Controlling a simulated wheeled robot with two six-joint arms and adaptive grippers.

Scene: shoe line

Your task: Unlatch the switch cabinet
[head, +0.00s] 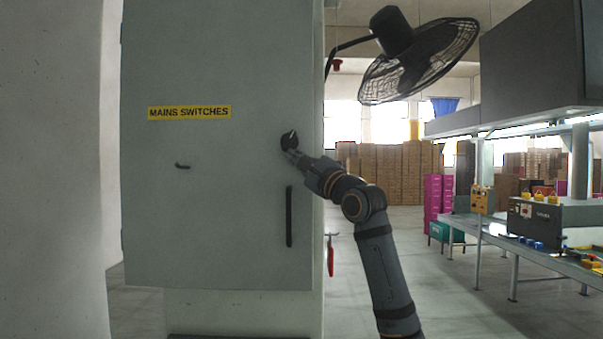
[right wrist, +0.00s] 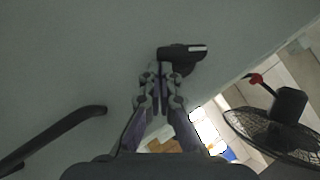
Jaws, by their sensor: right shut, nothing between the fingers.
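The grey switch cabinet (head: 220,220) fills the left half of the head view, with a yellow "MAINS SWITCHES" label (head: 189,112). Its door looks closed. A black latch knob (head: 289,140) sits near the door's right edge; it also shows in the right wrist view (right wrist: 184,54). A black vertical handle (head: 289,216) is below it. My right gripper (head: 293,154) is shut with nothing between its fingers. Its fingertips are right at the latch knob; I cannot tell whether they touch it. My left gripper is not in view.
A small dark hook (head: 182,166) sticks out of the door's left part. A caged fan (head: 420,60) hangs right of the cabinet. A bench (head: 530,252) with equipment stands at the right. The floor between cabinet and bench is open.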

